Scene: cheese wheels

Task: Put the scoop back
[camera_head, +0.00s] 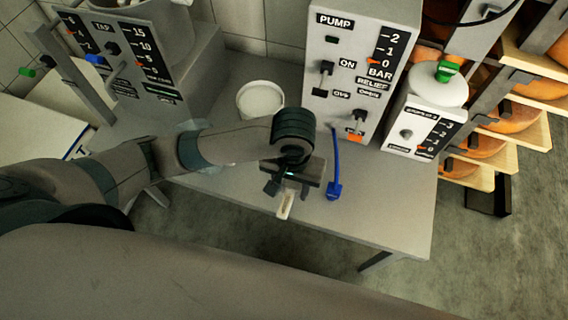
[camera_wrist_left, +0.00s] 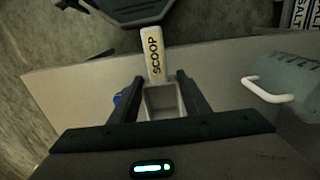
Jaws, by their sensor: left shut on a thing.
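The scoop (camera_head: 285,204) is pale, with a handle labelled SCOOP. My left gripper (camera_head: 287,185) is shut on it, above the front part of the grey table (camera_head: 400,215). In the left wrist view, the scoop (camera_wrist_left: 153,58) sits between the two dark fingers of my left gripper (camera_wrist_left: 160,100), its handle pointing away and its hollow bowl between the fingers. In the head view the gripper hides much of the scoop. My right gripper is not in view.
A white round tub (camera_head: 261,98) stands behind my left gripper. The pump panel (camera_head: 345,60) stands at the back, with a blue hose end (camera_head: 335,190) just right of the gripper. A white box with dials (camera_head: 425,125) is farther right. Cheese shelves (camera_head: 515,110) stand at right.

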